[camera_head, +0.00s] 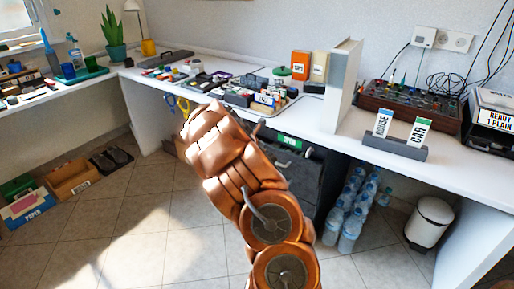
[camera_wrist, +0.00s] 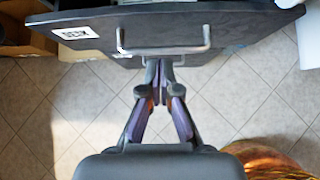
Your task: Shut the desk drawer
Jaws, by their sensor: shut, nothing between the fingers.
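The dark desk drawer (camera_wrist: 225,22) runs across the top of the wrist view, with a white label reading "DESK" (camera_wrist: 75,33) on its left part. Its pale metal bar handle (camera_wrist: 190,48) sticks out from the front near the middle. My gripper (camera_wrist: 158,72) is shut and empty, its fingertips just below the handle in the picture; whether they touch it I cannot tell. In the head view the dark drawer unit (camera_head: 311,170) stands under the desk, partly hidden by my copper arm. How far the drawer stands open is not clear, and my gripper is hidden there.
Water bottles (camera_head: 352,212) and a white bin (camera_head: 428,222) stand on the floor right of the drawer unit. Boxes (camera_head: 70,180) lie at the far left. The white desktop (camera_head: 310,122) carries trays and devices.

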